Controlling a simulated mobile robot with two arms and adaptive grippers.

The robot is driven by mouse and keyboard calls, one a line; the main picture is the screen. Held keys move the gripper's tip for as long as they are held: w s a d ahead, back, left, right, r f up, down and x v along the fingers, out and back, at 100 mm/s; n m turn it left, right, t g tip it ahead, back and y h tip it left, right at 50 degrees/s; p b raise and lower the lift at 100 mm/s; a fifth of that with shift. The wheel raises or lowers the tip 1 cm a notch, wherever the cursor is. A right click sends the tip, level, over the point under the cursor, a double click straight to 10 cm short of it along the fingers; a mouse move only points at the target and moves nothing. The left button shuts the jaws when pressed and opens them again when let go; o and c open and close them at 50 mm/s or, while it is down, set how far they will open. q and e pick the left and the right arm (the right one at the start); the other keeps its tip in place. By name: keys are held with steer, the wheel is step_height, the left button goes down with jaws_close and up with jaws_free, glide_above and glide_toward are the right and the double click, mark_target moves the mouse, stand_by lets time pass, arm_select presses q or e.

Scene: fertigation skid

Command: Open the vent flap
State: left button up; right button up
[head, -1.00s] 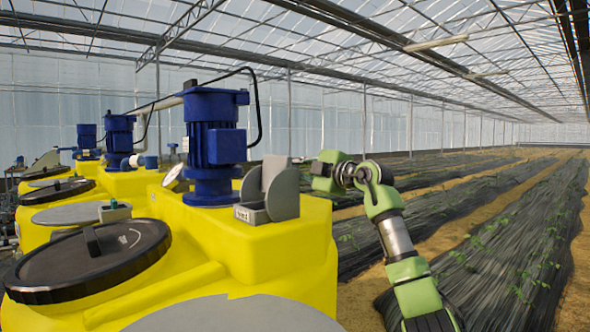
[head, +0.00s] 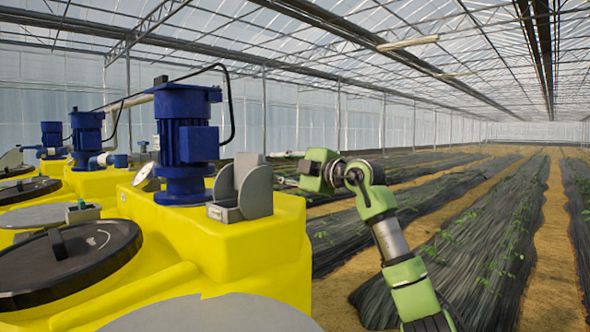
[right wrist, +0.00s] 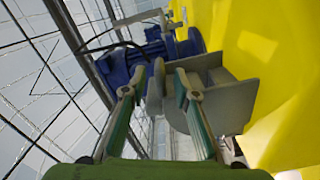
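The vent (head: 238,212) is a small grey fitting with a low labelled base and upright grey plates, on top of the yellow tank. Its rounded plate (head: 257,191), which looks like the flap, stands upright. My right gripper (head: 281,170) is just right of this plate. In the right wrist view my right gripper (right wrist: 158,84) is open, its two fingers apart and pointing at the vent. The grey plates (right wrist: 222,106) show beyond and between the fingers there. Whether a finger touches them I cannot tell. My left gripper is out of view.
The yellow tank (head: 260,250) carries a blue motor (head: 187,145) just left of the vent and a black round lid (head: 65,265) at the front left. More tanks stand at the far left. Right of the tank are open crop rows (head: 480,235).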

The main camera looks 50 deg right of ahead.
steer(key=s+a, duration=0.1)
steer(key=s, duration=0.6)
stand_by(0.5)
